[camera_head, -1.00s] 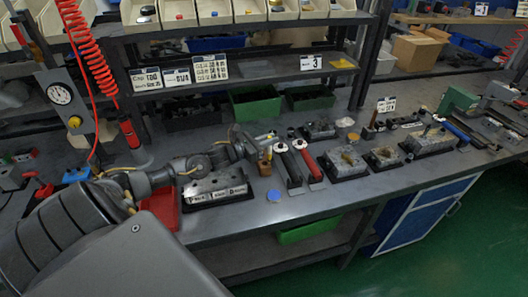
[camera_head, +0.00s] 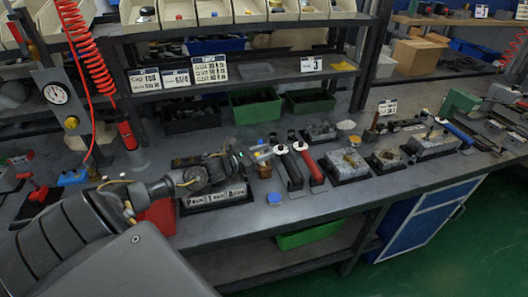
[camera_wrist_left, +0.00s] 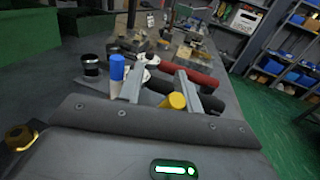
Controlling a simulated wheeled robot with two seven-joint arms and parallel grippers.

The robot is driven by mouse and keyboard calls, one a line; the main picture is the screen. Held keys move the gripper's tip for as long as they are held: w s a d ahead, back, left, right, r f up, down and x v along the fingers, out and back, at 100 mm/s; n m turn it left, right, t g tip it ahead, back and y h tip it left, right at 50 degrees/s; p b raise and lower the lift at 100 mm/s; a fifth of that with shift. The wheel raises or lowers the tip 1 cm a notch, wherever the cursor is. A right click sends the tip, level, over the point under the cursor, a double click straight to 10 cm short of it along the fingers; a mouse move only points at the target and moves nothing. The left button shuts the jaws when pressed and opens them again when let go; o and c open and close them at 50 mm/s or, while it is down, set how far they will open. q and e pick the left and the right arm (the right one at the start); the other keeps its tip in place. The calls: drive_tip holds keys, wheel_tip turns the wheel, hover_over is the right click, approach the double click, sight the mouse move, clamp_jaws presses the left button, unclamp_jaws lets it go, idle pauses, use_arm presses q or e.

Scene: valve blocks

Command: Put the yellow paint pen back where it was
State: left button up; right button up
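A yellow cap (camera_wrist_left: 178,100), which looks like the paint pen, shows in the left wrist view between my left gripper's (camera_wrist_left: 165,86) fingers, close to the right finger. There is a gap between it and the left finger, so the gripper looks open. A blue cap (camera_wrist_left: 117,67) stands just outside the left finger. In the head view my left gripper (camera_head: 243,158) is beside a small upright holder or pen group (camera_head: 264,160) with yellow and blue on top. The pen's lower part is hidden. My right gripper is not in view.
Black-handled (camera_head: 290,168) and red-handled (camera_head: 310,165) tools lie right of the gripper. A valve block with a row of holes (camera_head: 215,196) sits under my arm. More valve blocks (camera_head: 345,163) stand to the right. Shelves with bins (camera_head: 254,106) close off the back.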

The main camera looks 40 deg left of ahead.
use_arm(q)
drive_tip(key=shift+s+r, duration=0.1)
drive_tip(key=b+v, duration=0.1)
drive_tip(key=v, duration=0.9)
drive_tip(key=shift+b, duration=0.3)
drive_tip(key=shift+v, duration=0.9)
drive_tip(key=shift+r, duration=0.1)
